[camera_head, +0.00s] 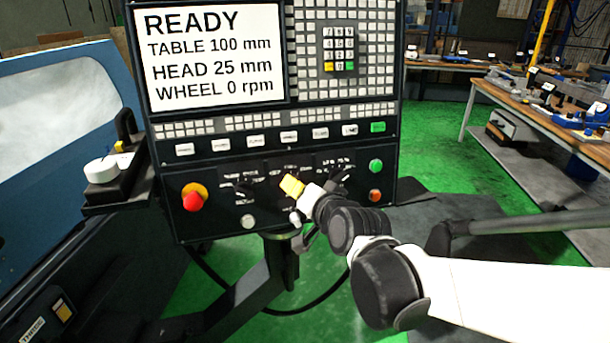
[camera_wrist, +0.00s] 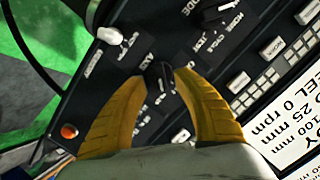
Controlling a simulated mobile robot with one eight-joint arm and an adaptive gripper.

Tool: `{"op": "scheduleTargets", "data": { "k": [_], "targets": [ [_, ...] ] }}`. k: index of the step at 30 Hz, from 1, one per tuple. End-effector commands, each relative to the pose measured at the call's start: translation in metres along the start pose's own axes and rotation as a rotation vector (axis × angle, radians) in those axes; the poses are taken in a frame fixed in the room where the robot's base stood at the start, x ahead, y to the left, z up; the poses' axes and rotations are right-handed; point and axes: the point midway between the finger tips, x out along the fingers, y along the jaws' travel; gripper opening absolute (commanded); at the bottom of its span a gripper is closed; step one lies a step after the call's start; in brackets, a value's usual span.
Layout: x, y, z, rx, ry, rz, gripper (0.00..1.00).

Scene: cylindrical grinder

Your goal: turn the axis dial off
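The control panel (camera_head: 262,160) of the grinder faces me, with a row of dark dials on its lower part. My gripper (camera_head: 290,184) has yellow fingers and is in front of the middle of this row. In the wrist view my gripper (camera_wrist: 163,78) is open, its two fingertips on either side of a dark dial (camera_wrist: 158,76). I cannot tell whether they touch it.
A red emergency stop (camera_head: 194,198) is at the panel's left. Green (camera_head: 376,165) and orange (camera_head: 375,195) buttons are at its right. A white knob (camera_wrist: 110,35) sits near the panel's edge. The screen (camera_head: 212,55) above reads READY, wheel 0 rpm.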

Motion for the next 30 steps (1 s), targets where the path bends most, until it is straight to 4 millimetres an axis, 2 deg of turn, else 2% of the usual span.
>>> {"op": "scheduleTargets", "data": {
  "k": [3,6,16,17,18,20,30],
  "targets": [
    [0.019,0.001,0.001,0.0,0.0,0.0,0.36],
    [0.027,0.0,0.001,0.0,-0.001,0.0,0.36],
    [0.03,0.0,0.0,0.0,-0.001,0.0,0.36],
    [0.03,0.0,0.0,0.0,-0.001,0.0,0.32],
    [0.03,0.0,0.0,0.0,-0.001,0.0,0.2],
    [0.03,0.0,0.0,0.0,-0.001,0.0,0.01],
    [0.03,-0.001,0.0,-0.011,-0.001,0.002,0.0]
  ]
}}
